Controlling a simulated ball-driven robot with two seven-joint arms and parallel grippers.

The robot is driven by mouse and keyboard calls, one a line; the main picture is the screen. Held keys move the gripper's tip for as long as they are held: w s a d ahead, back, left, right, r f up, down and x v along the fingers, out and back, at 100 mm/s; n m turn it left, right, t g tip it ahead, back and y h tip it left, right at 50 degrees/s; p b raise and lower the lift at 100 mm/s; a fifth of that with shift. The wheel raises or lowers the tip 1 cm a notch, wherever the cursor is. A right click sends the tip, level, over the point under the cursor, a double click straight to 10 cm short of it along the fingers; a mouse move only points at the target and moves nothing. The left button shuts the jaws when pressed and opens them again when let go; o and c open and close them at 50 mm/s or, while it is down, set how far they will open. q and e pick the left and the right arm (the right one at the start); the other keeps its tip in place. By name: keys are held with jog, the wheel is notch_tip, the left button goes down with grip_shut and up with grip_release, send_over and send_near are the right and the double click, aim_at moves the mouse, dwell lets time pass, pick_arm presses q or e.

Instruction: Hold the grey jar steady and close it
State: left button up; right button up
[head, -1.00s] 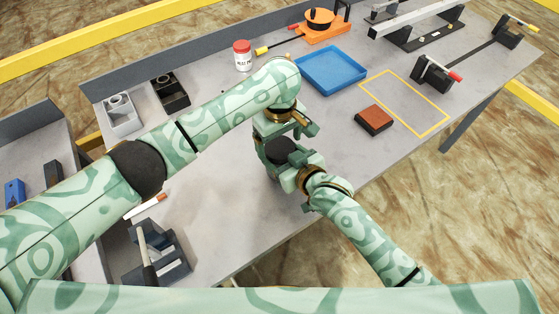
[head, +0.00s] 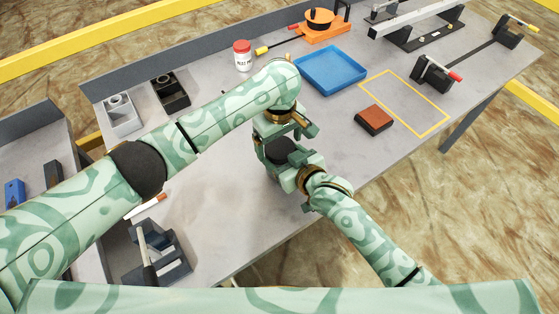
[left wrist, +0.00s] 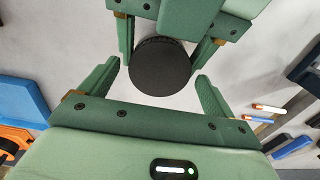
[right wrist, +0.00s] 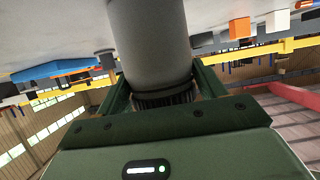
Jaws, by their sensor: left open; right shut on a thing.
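The grey jar (right wrist: 150,45) shows large in the right wrist view, with a black ribbed lid (right wrist: 165,98) at its end. The lid appears as a round black disc in the left wrist view (left wrist: 160,66) and between my grippers in the head view (head: 281,151). My right gripper (right wrist: 160,86) is shut on the jar, its fingers on either side. My left gripper (left wrist: 158,76) is open, with its fingertips apart on either side of the lid and gaps visible. In the head view most of the jar body is hidden by the grippers.
A blue tray (head: 309,73), a white red-capped bottle (head: 242,60) and an orange device (head: 322,32) stand behind. A brown block (head: 374,119) lies beside a yellow outline (head: 428,103). A grey holder (head: 175,270) stands front left. Bare table lies around the jar.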

pick_arm(q)
jog(key=shift+r, duration=2.25)
notch_tip(320, 180, up, 3)
jog(key=shift+w, duration=0.15)
jog(key=shift+c, duration=0.3)
jog(key=shift+r, duration=0.25)
jog(key=shift+f, duration=0.1)
jog(key=shift+f, duration=3.9)
